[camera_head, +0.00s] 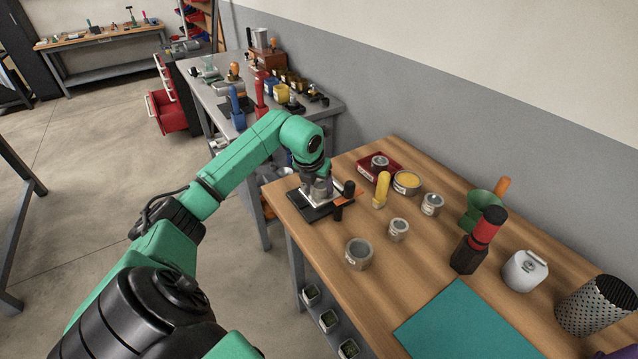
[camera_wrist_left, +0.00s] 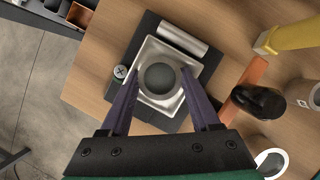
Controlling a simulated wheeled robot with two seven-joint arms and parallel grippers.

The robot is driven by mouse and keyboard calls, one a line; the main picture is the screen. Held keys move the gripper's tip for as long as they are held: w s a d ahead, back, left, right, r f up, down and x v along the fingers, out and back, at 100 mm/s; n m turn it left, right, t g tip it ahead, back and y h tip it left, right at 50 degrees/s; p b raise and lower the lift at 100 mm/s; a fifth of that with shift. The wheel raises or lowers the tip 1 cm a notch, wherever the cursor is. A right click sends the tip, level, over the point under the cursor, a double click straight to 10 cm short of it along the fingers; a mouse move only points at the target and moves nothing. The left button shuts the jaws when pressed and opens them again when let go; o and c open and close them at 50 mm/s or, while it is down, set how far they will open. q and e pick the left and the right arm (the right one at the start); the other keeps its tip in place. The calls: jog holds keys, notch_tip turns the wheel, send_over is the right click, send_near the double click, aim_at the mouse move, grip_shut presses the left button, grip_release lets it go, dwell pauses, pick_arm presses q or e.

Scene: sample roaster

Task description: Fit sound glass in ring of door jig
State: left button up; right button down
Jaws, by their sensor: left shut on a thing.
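The door jig shows in the head view as a pale metal plate on a black base (camera_head: 309,212), near the bench's far left corner. In the left wrist view its square metal plate (camera_wrist_left: 149,47) lies under my gripper, with a silver cylinder beside it. My left gripper (camera_wrist_left: 160,80) is shut on a round dark grey glass, with one purple finger on each side. The glass (camera_wrist_left: 160,77) is over the middle of the plate; I cannot tell whether it rests in the ring. In the head view, my left gripper (camera_head: 321,186) covers part of the jig. My right gripper is not in view.
An orange lever with a black knob (camera_wrist_left: 262,102) stands right of the jig. Round tins (camera_head: 358,253), a yellow-handled tool (camera_head: 381,188) and a red tray (camera_head: 365,167) are nearby. A teal mat (camera_head: 467,325) lies clear at the front.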

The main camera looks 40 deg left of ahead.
aim_at(319, 185)
pick_arm(q)
jog(key=shift+s+f+b, duration=0.15)
jog(key=shift+f+b, duration=0.15)
jog(key=shift+b, duration=0.1)
jog(key=o, duration=1.4)
jog(key=shift+s+d+f, duration=0.1)
jog(key=shift+d, duration=0.05)
jog(key=shift+o, duration=0.2)
jog(key=shift+f, duration=0.1)
jog(key=shift+r+p, duration=0.7)
jog(key=b+v, duration=0.1)
jog(key=v, duration=0.2)
jog(key=shift+r, duration=0.2)
jog(key=a+v, duration=0.1)
jog(key=v, duration=0.7)
jog(key=shift+d+b, duration=0.4)
jog(key=shift+r, duration=0.2)
